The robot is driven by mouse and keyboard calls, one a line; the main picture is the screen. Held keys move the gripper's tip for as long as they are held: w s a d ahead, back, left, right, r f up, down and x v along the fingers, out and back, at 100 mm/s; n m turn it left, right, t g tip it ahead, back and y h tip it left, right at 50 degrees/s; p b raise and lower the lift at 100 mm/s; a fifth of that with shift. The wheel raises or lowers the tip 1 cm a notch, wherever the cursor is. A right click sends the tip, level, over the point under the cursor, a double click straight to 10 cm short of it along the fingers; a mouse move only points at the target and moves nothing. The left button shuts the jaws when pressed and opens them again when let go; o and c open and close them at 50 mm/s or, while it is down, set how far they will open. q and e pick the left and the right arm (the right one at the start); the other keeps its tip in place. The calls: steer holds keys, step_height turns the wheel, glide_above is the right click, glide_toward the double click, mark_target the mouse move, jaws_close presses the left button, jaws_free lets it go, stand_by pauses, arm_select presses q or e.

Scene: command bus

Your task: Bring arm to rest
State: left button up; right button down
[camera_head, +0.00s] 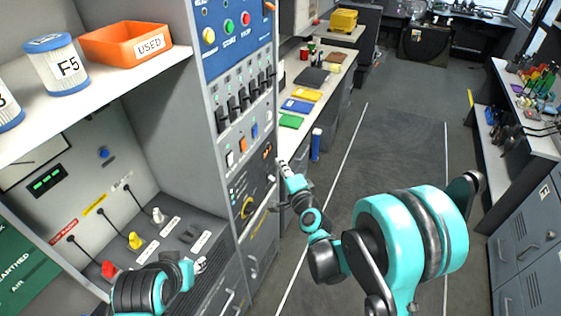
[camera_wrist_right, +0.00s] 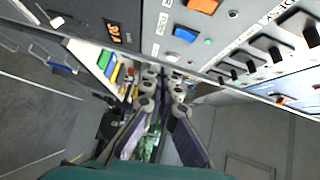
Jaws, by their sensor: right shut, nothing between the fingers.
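My right arm (camera_head: 410,235) is teal and black and reaches forward beside the grey control cabinet. Its gripper (camera_head: 284,168) is close to the cabinet's front right edge, below the row of black switches. In the right wrist view the right gripper (camera_wrist_right: 163,76) has its fingertips together with nothing between them, in front of the panel with orange and blue rocker switches. Whether it touches the panel I cannot tell. My left gripper (camera_head: 200,265) is low at the left, over the ledge below the labelled plugs. Its fingers are too small to read.
The cabinet's switch panel (camera_head: 243,110) stands close to the right gripper. A shelf (camera_head: 100,100) holds an orange bin (camera_head: 125,43) and a filter canister (camera_head: 56,66). A counter (camera_head: 325,85) with coloured folders lies beyond. The aisle floor (camera_head: 385,150) is clear. Lockers stand at right.

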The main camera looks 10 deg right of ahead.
steer(key=s+d+f+n+g+h+b, duration=0.1)
steer(key=s+d+f+n+g, duration=0.1)
steer(key=s, duration=0.8)
steer(key=s+d+f+n+g+h+b, duration=0.1)
steer(key=s+d+f+n+g+b, duration=0.1)
steer(key=s+d+n+g, duration=0.2)
steer(key=s+d+f+n+g+h+b, duration=0.2)
steer(key=s+n, duration=0.6)
steer(key=s, duration=0.7)
steer(key=shift+s+d+f+g, duration=0.3)
steer(key=shift+d+g, duration=0.4)
steer(key=shift+d, duration=0.55)
